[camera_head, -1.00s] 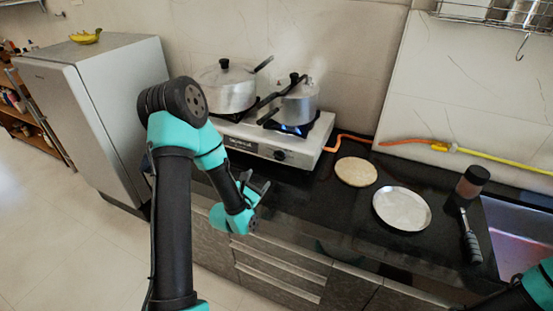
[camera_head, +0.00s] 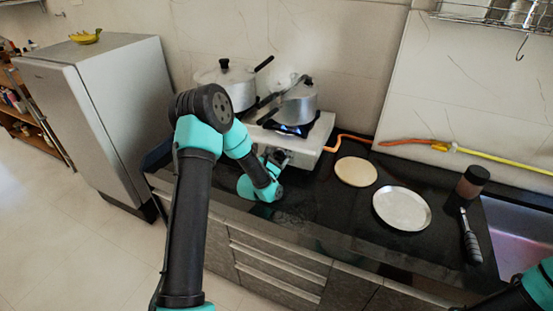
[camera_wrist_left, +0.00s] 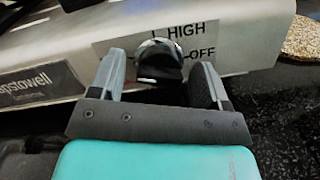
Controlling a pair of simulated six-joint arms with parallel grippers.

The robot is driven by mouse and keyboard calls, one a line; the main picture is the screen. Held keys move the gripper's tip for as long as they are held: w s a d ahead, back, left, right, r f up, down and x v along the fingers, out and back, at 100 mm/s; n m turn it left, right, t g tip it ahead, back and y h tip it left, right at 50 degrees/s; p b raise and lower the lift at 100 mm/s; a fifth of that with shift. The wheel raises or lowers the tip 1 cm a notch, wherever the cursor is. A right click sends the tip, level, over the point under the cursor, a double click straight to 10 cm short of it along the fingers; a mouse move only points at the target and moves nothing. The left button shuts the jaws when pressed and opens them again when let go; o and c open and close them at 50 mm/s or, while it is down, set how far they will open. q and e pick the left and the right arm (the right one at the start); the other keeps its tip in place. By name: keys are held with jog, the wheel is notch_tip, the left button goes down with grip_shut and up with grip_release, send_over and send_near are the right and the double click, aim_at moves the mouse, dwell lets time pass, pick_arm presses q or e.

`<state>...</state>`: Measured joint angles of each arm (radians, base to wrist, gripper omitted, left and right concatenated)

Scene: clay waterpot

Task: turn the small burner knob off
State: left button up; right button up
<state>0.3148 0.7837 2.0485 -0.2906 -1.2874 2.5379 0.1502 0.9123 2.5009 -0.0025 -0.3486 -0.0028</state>
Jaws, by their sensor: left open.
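The small burner knob (camera_wrist_left: 158,62) is black with a bright metal rim on the stove's front panel, beside printed HIGH and OFF marks. My left gripper (camera_wrist_left: 160,78) is open, with one finger on each side of the knob; whether they touch it I cannot tell. In the head view my left gripper (camera_head: 277,158) is at the stove front and hides the knob. The stove (camera_head: 310,150) has a blue flame (camera_head: 290,129) under the smaller pot (camera_head: 298,104). My right gripper is out of view; only part of that arm shows at the lower right.
A larger lidded pot (camera_head: 228,88) stands on the other burner. To the right on the black counter are a flatbread board (camera_head: 356,171), a metal plate (camera_head: 402,208), a dark jar (camera_head: 472,182) and a black-handled tool (camera_head: 470,238). An orange hose (camera_head: 350,138) runs behind.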

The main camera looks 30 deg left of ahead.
pick_arm(q)
jog(key=c, duration=0.9)
